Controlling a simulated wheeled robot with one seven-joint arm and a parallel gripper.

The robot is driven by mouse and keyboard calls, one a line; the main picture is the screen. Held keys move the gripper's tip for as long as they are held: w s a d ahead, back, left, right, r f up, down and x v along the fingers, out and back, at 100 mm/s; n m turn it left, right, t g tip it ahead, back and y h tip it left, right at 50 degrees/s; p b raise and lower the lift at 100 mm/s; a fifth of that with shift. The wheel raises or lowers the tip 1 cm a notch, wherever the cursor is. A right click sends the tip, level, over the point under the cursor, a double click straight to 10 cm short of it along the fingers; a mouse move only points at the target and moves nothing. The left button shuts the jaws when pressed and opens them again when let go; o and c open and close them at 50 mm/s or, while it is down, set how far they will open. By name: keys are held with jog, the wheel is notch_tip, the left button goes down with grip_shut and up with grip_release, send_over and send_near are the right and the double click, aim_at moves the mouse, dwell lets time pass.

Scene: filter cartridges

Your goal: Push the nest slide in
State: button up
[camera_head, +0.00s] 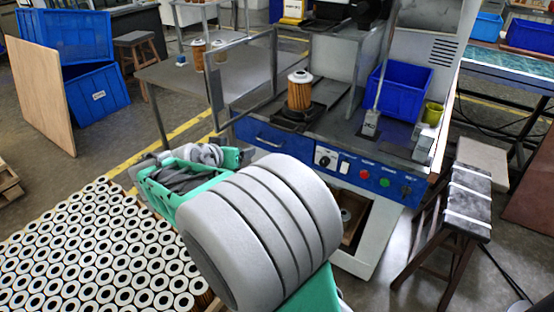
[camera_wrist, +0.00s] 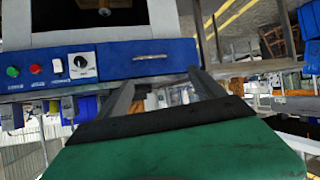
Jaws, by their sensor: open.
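The nest slide (camera_head: 288,119) is a dark plate on the machine's worktop, near its front left edge in the head view. An orange-brown filter cartridge (camera_head: 299,92) with a pale top stands upright on it. In the wrist view my gripper (camera_wrist: 161,82) is open, its two grey fingers apart with nothing seen between them. It points toward the machine's blue front panel (camera_wrist: 115,62), which appears upside down. The gripper is in front of the machine, apart from the slide. In the head view my own arm hides most of the gripper. I cannot make out the slide in the wrist view.
A framed guard panel (camera_head: 243,76) stands to the left of the slide. The front panel carries a handle (camera_head: 270,143), a knob and buttons. A blue bin (camera_head: 404,90) sits on the worktop's right. Many cartridges (camera_head: 95,250) fill the lower left. A stool (camera_head: 465,200) stands right.

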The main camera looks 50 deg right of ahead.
aim_at(278, 128)
jog(key=shift+o, duration=0.7)
jog(key=s+d+f+m+g+h+b, duration=0.1)
jog(key=d+f+m+h+b, duration=0.1)
jog(key=d, duration=0.3)
jog(key=shift+s+d+f+h+b, duration=0.2)
jog(key=shift+d+f+h+b, duration=0.1)
jog(key=shift+f+h+b, duration=0.3)
jog(key=shift+o, duration=1.4)
jog(key=d+h, duration=0.1)
jog(key=s+d+r+m+g+h+b, duration=0.1)
jog(key=s+d+r+m+h+b, duration=0.1)
jog(key=d, duration=0.1)
jog(key=shift+r+g, duration=0.2)
jog(key=shift+g, duration=0.2)
jog(key=d, duration=0.7)
jog(key=shift+w+d+r, duration=0.2)
jog(key=shift+w+d, duration=0.05)
jog(key=shift+w+a, duration=0.1)
jog(key=c, duration=1.8)
